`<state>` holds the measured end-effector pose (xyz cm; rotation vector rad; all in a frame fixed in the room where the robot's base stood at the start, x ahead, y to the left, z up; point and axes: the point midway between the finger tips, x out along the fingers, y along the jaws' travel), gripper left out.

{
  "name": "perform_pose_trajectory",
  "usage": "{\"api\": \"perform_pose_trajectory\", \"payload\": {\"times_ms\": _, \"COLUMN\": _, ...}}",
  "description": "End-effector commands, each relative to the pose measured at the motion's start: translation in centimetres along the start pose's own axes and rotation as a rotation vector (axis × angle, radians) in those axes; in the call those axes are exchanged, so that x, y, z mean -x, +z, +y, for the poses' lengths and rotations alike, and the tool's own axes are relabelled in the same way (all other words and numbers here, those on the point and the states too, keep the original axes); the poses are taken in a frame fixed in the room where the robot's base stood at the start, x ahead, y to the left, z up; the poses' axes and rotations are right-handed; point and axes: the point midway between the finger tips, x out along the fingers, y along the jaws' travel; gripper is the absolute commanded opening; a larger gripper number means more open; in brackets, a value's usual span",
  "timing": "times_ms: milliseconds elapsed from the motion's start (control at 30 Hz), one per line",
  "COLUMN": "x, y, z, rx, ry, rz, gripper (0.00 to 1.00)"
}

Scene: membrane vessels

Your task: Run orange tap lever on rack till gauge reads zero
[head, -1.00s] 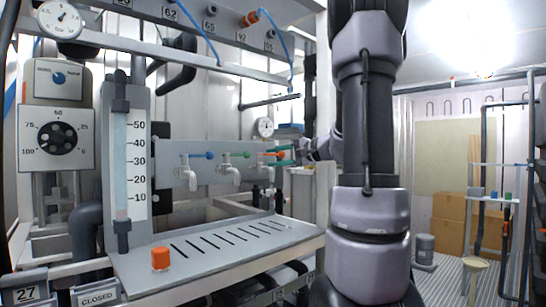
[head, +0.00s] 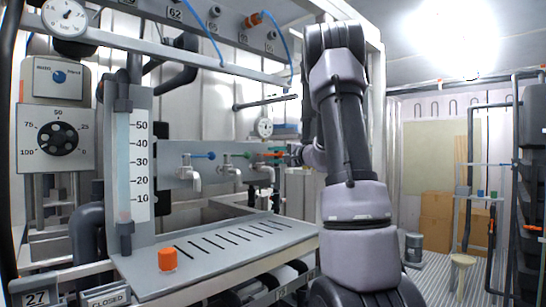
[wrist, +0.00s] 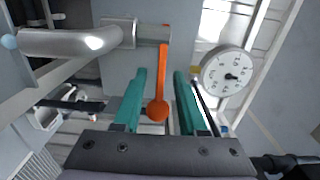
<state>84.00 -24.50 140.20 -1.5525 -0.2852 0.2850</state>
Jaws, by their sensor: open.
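The orange tap lever (wrist: 162,75) shows in the wrist view as a long bar with a round knob at its near end. It also shows small in the head view (head: 268,154), on the right-most tap of the grey tap panel. My gripper (wrist: 160,72) has its two teal fingers open, one on each side of the lever, with gaps visible. The tap's metal body (wrist: 118,34) lies at upper left. The round white gauge (wrist: 226,73) is right of the fingers, its dark pointer toward the right; I cannot read its value surely. It also shows in the head view (head: 264,127).
Taps with a blue lever (head: 204,155) and a green lever (head: 240,155) stand left on the same panel. Below is a slotted grey shelf (head: 215,250) with an orange-capped knob (head: 167,259). Another dial gauge (head: 64,17) is at upper left. A rack post stands close right of the taps.

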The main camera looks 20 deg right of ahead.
Motion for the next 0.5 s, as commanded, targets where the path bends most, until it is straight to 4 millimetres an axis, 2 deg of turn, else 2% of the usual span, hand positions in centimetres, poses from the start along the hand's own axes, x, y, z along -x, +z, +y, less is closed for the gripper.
{"api": "perform_pose_trajectory", "payload": {"times_ms": 333, "x": -0.54, "y": 0.03, "z": -0.01, "rx": -0.001, "ry": 0.0, "rz": 0.0, "gripper": 0.41}}
{"api": "perform_pose_trajectory", "payload": {"times_ms": 367, "x": -0.53, "y": 0.03, "z": -0.01, "rx": -0.001, "ry": 0.0, "rz": 0.0, "gripper": 0.34}}
{"api": "perform_pose_trajectory", "payload": {"times_ms": 433, "x": -0.52, "y": 0.03, "z": 0.0, "rx": -0.001, "ry": 0.0, "rz": 0.0, "gripper": 0.07}}
{"api": "perform_pose_trajectory", "payload": {"times_ms": 467, "x": -0.52, "y": 0.03, "z": -0.01, "rx": -0.001, "ry": 0.0, "rz": 0.0, "gripper": 0.0}}
{"api": "perform_pose_trajectory", "payload": {"times_ms": 500, "x": -0.52, "y": 0.03, "z": 0.0, "rx": -0.001, "ry": 0.0, "rz": 0.0, "gripper": 0.0}}
